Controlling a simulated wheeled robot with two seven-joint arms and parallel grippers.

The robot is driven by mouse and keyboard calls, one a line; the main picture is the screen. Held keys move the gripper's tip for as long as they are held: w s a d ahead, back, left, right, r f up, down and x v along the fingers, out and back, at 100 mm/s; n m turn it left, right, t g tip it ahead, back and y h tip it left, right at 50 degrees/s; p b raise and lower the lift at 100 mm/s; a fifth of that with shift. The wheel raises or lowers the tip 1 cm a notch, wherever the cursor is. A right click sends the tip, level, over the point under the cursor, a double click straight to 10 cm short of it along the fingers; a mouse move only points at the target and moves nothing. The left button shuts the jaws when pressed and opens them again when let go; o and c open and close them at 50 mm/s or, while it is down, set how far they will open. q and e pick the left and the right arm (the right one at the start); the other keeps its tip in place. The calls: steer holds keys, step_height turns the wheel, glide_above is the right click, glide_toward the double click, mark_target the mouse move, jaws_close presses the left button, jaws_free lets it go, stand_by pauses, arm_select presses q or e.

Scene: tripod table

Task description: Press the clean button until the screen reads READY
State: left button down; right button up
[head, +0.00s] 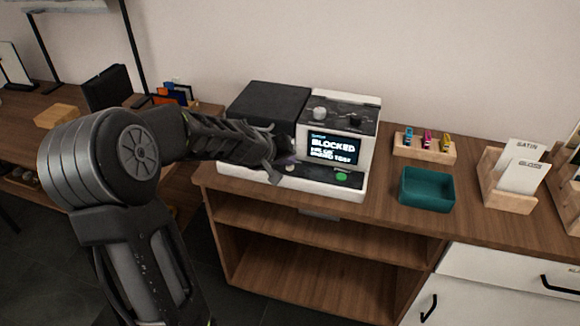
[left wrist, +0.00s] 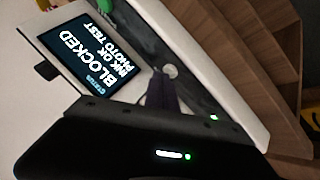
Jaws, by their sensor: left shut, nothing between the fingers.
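The printer (head: 350,193) is a white and black machine on the wooden counter. Its screen (head: 332,150) reads BLOCKED, with smaller lines about ink and photo test; the screen also shows in the left wrist view (left wrist: 78,48). A pale round button (head: 290,168) sits on the dark front strip and shows in the left wrist view (left wrist: 170,71). A green button (head: 342,177) is farther right. Neither button's label is readable. My left gripper (head: 277,172) is shut and empty, just left of the pale button; contact cannot be told. My right gripper is not in view.
A teal tray (head: 427,203) and a wooden holder with several small colored items (head: 425,158) stand right of the printer. Card holders marked SATIN and GLOSS (head: 510,205) are farther right. The counter's front edge runs close before the printer.

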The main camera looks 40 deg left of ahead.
mark_target(288, 169)
arm_select(q)
steer(key=shift+f, duration=0.2)
stand_by(0.5)
steer(key=shift+r+p, duration=0.55)
steer(key=shift+r, duration=0.35)
step_height(288, 169, up, 5)
steer(key=p, duration=0.4)
stand_by(0.8)
